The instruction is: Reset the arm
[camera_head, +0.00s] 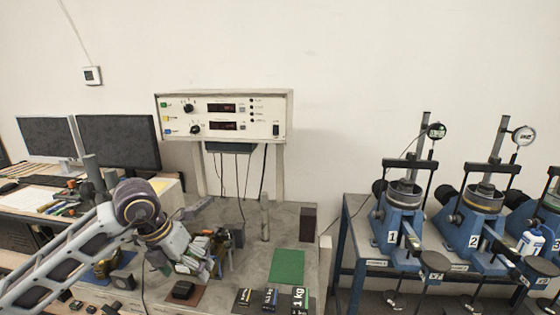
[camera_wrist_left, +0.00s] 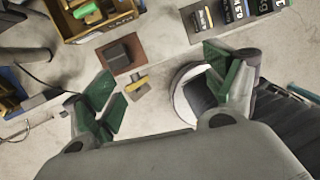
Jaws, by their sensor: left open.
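My left arm comes in from the left in the head view, reaching over the grey bench. My left gripper (camera_head: 207,258) is at its end, low over the bench's left part. In the left wrist view the gripper (camera_wrist_left: 165,95) has its two green-padded fingers spread wide apart. Nothing is held between them. A white round thing with a dark centre (camera_wrist_left: 182,98) lies partly behind the right finger. A dark block (camera_wrist_left: 118,53) on a brown mat lies beyond the fingertips. My right gripper does not show.
Labelled black weights (camera_head: 270,300) stand at the bench's front, near a green mat (camera_head: 287,267). A white meter box (camera_head: 225,115) stands above the bench. Blue lever machines (camera_head: 400,215) stand on a table at right.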

